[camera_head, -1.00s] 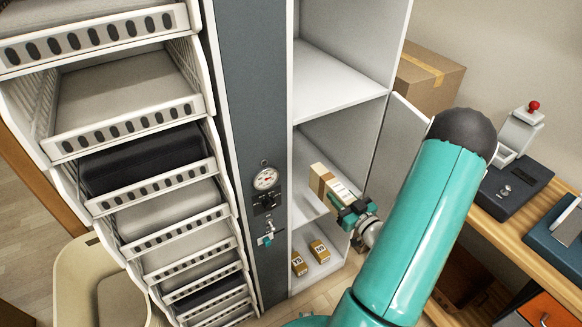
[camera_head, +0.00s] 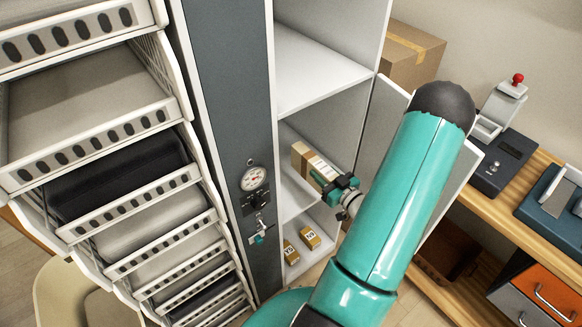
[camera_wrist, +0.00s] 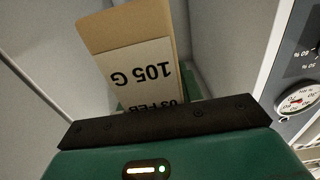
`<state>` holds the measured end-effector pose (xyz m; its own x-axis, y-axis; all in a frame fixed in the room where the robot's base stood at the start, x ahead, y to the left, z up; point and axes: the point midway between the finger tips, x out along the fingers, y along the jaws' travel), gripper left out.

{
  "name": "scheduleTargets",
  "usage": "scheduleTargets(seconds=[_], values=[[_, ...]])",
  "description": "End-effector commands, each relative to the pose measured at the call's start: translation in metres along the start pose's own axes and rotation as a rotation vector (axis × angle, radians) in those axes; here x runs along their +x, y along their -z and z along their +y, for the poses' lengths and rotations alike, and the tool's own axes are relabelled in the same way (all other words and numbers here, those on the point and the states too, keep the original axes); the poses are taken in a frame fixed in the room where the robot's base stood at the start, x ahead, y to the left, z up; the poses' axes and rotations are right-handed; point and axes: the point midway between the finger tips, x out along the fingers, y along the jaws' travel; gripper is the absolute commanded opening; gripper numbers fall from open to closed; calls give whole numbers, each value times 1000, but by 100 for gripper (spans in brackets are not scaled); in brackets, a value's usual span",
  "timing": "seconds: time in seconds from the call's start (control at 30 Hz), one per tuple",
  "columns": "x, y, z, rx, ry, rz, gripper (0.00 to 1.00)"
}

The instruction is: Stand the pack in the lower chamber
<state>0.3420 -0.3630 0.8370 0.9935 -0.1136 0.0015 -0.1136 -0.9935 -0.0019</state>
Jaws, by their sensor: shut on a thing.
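The pack (camera_head: 308,163) is a tan box with a white label. My gripper (camera_head: 340,187) is shut on its near end, and the pack sticks out from the jaws, tilted. It is at the opening of the white cabinet's compartment (camera_head: 335,125) below the upper shelf, above the bottom compartment. In the wrist view the pack (camera_wrist: 125,40) stands up beyond the dark gripper edge (camera_wrist: 160,120), its label reading "105 G" upside down. Pale walls surround it there. The gripper hides the pack's near end, and I cannot tell whether the pack touches the shelf.
Two small labelled boxes (camera_head: 309,238) (camera_head: 290,253) stand in the bottom compartment. A dark panel with a gauge (camera_head: 254,178) and a valve (camera_head: 259,236) borders the cabinet's left. White racks (camera_head: 95,100) stand further left. An open door (camera_head: 385,120) and a wooden bench (camera_head: 500,212) are at right.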

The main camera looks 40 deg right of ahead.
Motion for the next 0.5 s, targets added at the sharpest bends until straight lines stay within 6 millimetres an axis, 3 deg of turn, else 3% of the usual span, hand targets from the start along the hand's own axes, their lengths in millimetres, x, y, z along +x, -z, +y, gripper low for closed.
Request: scheduleTargets(seconds=[0.3, 0.5], values=[[70, -33, 5, 1, 5, 3, 3], [99, -69, 8, 2, 3, 2, 3]])
